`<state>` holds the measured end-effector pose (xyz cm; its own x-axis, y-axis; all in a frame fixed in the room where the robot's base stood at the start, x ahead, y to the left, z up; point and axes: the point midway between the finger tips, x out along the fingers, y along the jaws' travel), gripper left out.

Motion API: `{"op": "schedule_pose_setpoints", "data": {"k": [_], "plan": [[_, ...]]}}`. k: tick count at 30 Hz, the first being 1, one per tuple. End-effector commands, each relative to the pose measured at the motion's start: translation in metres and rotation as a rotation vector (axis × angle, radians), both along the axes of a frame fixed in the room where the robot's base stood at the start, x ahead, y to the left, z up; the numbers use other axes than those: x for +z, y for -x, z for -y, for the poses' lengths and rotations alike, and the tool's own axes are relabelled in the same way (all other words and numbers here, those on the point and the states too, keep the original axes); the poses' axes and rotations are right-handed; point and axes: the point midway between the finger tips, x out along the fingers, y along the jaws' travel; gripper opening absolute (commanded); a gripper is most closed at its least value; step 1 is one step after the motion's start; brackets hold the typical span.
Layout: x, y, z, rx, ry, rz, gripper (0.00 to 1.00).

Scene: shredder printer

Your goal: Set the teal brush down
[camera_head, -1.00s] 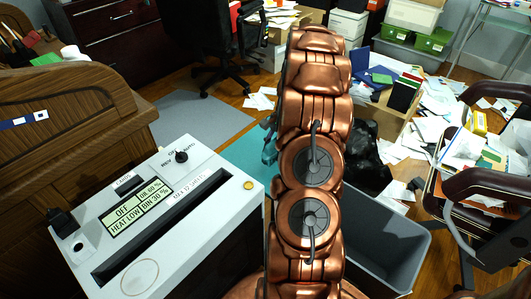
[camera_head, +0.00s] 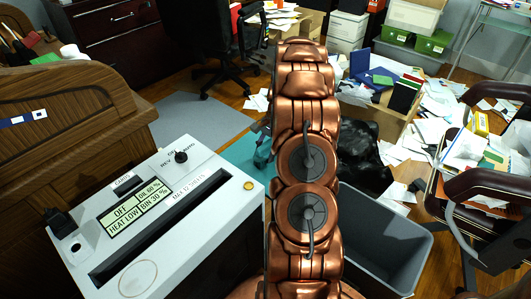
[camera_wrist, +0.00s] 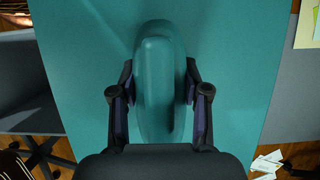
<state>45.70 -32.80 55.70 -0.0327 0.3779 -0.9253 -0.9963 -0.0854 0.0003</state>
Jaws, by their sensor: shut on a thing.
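The teal brush (camera_wrist: 154,85) shows in the wrist view as a long, rounded body, upright in the picture between the two fingers of my gripper (camera_wrist: 159,72). The gripper is shut on it. A flat teal surface (camera_wrist: 235,70) lies behind the brush in that view, nearly the same colour. I cannot tell whether the brush touches it. In the head view my copper arm covers most of the gripper area. Only a small teal and dark part of it shows left of the arm, above the teal surface (camera_head: 241,149).
A white shredder (camera_head: 225,200) with a display stands at front left, beside a wooden desk (camera_head: 60,120). A grey open bin (camera_head: 405,245) and a black bag (camera_head: 362,155) are right of my arm. Papers litter the floor at right. A black office chair (camera_head: 215,45) stands behind.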

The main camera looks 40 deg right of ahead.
Motion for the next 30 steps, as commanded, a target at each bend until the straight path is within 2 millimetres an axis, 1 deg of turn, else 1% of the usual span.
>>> {"op": "schedule_pose_setpoints", "data": {"k": [4, 5, 11, 12, 20, 23, 26, 30], "plan": [[-0.003, 0.000, 0.000, 0.000, 0.000, 0.000, 0.04], [-0.003, 0.000, 0.000, 0.000, 0.001, 0.000, 0.49], [-0.003, 0.000, 0.000, 0.000, 0.000, 0.000, 0.70], [-0.003, 0.000, 0.000, 0.000, 0.000, 0.000, 0.71], [-0.002, 0.000, 0.000, 0.000, 0.000, 0.000, 0.71], [0.000, 0.000, 0.000, 0.000, 0.000, 0.000, 0.71], [0.011, 0.000, 0.004, 0.000, 0.000, 0.000, 0.71], [0.034, -0.002, 0.015, -0.001, 0.003, 0.004, 0.71]]}}
